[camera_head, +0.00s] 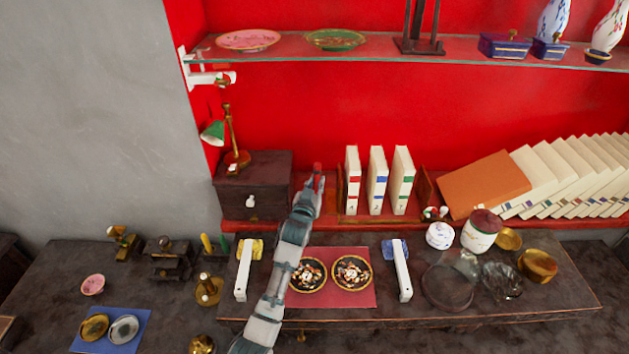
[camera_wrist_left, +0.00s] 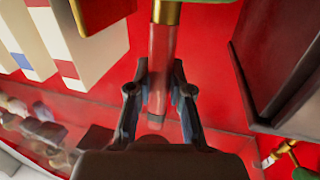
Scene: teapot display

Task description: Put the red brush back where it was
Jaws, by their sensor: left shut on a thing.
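The red brush (camera_head: 318,170) stands out above the end of my left arm in the head view, small and partly hidden. In the left wrist view, the red brush (camera_wrist_left: 161,55) shows a red shaft with a gold band at its top. My left gripper (camera_head: 314,186) is at the gap between the dark drawer box and the upright books, in front of the red wall. In the left wrist view my left gripper (camera_wrist_left: 158,88) is shut on the red shaft, one finger on each side. My right gripper is not in view.
The dark drawer box (camera_head: 253,185) is left of the gripper, with a green lamp (camera_head: 214,133) on it. Upright books (camera_head: 377,180) are to the right. Below, a red mat (camera_head: 336,300) bears two dark plates. A glass shelf (camera_head: 380,52) runs above.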

